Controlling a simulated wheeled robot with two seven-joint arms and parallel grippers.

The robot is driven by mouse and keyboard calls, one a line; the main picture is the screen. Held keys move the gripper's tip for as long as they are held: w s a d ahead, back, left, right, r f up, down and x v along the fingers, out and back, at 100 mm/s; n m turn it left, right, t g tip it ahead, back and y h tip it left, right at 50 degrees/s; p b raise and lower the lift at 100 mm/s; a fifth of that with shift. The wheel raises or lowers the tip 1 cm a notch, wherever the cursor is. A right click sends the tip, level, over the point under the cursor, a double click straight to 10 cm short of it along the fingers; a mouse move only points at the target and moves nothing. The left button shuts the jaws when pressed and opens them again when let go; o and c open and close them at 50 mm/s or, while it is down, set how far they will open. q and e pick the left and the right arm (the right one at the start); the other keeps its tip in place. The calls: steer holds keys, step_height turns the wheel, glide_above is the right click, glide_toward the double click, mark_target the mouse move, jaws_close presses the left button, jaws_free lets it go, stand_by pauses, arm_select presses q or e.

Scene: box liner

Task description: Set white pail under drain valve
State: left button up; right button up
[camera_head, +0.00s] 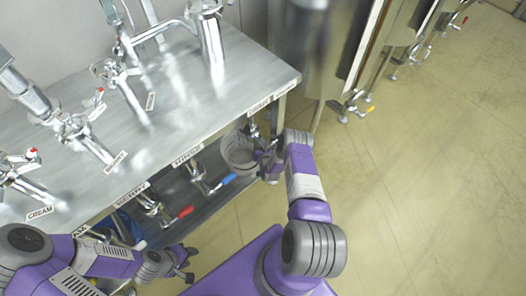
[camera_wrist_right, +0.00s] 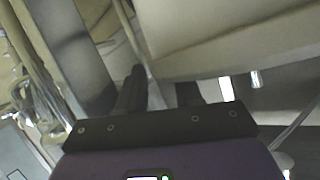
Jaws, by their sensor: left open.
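The pale grey-white pail (camera_head: 237,157) is at the right end of the steel table, low beside its front edge. My right gripper (camera_head: 268,160) is at the pail's right side. In the right wrist view, its two dark fingers (camera_wrist_right: 160,92) stand apart, and a large pale surface hides part of one. I cannot tell whether they grip the pail. Drain valves show below the table edge, one with a blue handle (camera_head: 229,179) just left of the pail, another with a red handle (camera_head: 186,211). My left gripper (camera_head: 187,265) is open and empty at the lower left.
The steel table (camera_head: 185,100) carries pipes and valves with red handles, and labels such as CREAM (camera_head: 40,213). A lower shelf (camera_head: 180,190) runs beneath it. A large steel vessel (camera_head: 310,50) stands behind. The floor at right (camera_head: 430,190) is clear.

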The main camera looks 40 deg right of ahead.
steer(key=p+v, duration=0.5)
steer(key=v, duration=0.6)
steer(key=shift+s+a, duration=0.15)
steer(key=shift+s, duration=0.2)
